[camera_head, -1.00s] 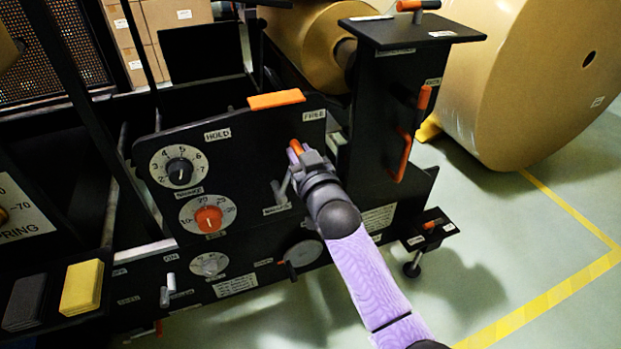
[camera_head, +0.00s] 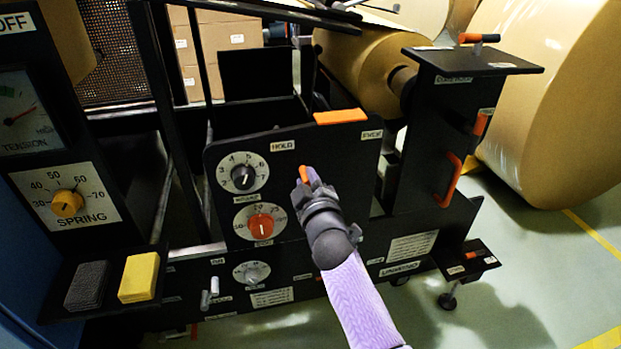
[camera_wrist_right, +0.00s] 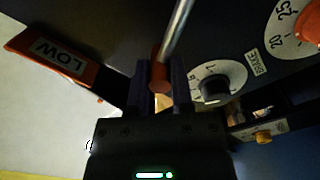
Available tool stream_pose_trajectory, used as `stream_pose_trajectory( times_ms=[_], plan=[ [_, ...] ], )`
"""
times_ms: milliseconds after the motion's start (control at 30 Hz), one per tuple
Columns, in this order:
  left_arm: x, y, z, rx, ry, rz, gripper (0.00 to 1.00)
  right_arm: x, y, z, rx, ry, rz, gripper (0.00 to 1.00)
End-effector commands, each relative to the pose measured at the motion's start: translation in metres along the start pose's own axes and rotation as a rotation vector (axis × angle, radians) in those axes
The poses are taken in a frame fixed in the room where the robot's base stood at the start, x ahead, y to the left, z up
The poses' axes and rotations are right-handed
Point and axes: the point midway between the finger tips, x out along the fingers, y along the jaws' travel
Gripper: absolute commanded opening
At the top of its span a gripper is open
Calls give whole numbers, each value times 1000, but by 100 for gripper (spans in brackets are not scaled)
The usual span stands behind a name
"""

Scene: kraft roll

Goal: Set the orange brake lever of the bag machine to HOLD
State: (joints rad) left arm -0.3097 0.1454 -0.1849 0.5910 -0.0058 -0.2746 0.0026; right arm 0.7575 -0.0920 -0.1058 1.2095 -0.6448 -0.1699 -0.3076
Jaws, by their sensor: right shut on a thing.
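The brake lever's orange tip (camera_head: 304,174) shows at my right gripper (camera_head: 308,182), in front of the black panel. The tip sits below and slightly right of the HOLD label (camera_head: 283,146), and well left of the FREE label (camera_head: 371,135). In the right wrist view the orange grip (camera_wrist_right: 158,82) is between the two fingers of my right gripper (camera_wrist_right: 160,88), which are shut on it. The lever's metal rod (camera_wrist_right: 178,30) runs up from it. My gripper hides most of the lever in the head view. My left gripper is not in view.
Left of the gripper are a white dial with a black knob (camera_head: 242,178) and one with an orange knob (camera_head: 260,226). An orange block (camera_head: 340,117) tops the panel. An orange handle (camera_head: 449,180) stands to the right. Open floor (camera_head: 540,270) lies at the right.

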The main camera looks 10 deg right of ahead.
Motion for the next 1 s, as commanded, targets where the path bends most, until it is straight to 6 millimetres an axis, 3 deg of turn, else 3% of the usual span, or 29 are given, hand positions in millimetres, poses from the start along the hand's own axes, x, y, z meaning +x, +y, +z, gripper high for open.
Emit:
stream_pose_trajectory(
  times_ms=[367,833,867,1000],
  plan=[
    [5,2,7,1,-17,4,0,0,-9,5,-115,-7,-4,0],
    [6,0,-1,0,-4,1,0,0,-11,5,-128,-8,-5,0],
    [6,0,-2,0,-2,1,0,0,-11,5,-128,-8,-5,30],
    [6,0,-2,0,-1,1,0,0,-10,4,-127,-6,-4,59]
  ],
)
